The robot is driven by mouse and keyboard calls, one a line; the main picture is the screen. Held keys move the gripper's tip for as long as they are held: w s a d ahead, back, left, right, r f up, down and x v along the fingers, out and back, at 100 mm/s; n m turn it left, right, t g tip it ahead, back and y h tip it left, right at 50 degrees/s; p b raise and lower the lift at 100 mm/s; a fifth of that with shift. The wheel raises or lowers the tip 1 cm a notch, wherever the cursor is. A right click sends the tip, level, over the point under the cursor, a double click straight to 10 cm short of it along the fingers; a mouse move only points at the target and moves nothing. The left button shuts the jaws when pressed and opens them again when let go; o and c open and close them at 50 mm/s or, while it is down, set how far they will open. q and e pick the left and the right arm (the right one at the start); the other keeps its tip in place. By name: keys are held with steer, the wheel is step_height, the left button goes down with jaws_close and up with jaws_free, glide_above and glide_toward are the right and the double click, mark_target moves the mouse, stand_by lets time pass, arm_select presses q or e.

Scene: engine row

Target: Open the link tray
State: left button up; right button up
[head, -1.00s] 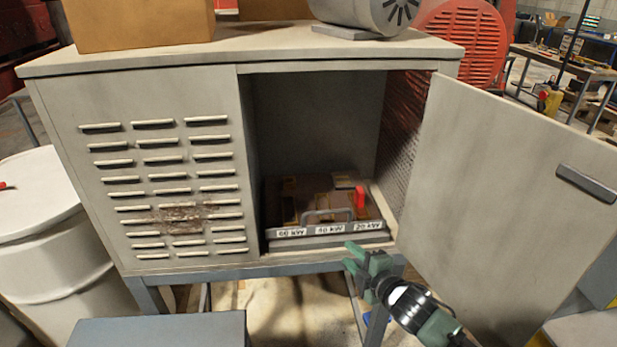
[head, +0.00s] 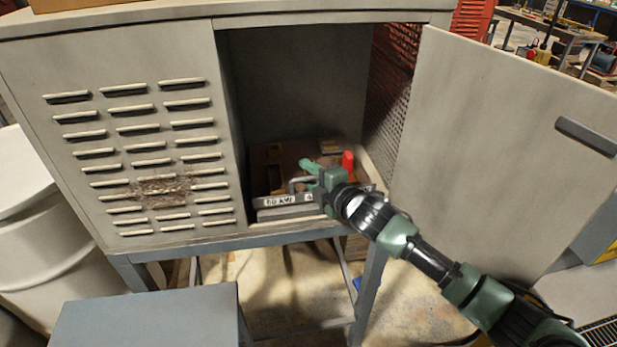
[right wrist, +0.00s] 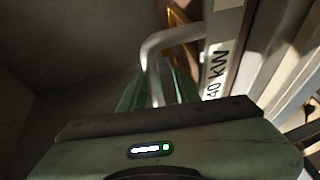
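The link tray (head: 285,212) sits low inside the open right bay of the grey cabinet, with a label strip along its front edge. Its grey bar handle (head: 293,185) is partly hidden by my right gripper, and the handle also shows in the right wrist view (right wrist: 150,55). My right gripper (head: 312,172) has green fingers and reaches into the bay at the handle. In the right wrist view the fingers stand apart on either side of the handle bar; contact is not clear. My left gripper is not in view.
The cabinet door (head: 500,150) stands swung open to the right, beside my right arm. A red upright piece (head: 347,164) rises at the tray's right. A louvred panel (head: 130,130) closes the left bay. A blue-grey box top (head: 150,320) lies in front, and a white drum (head: 35,230) stands left.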

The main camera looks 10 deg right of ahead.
jaws_close()
stand_by(1.4)
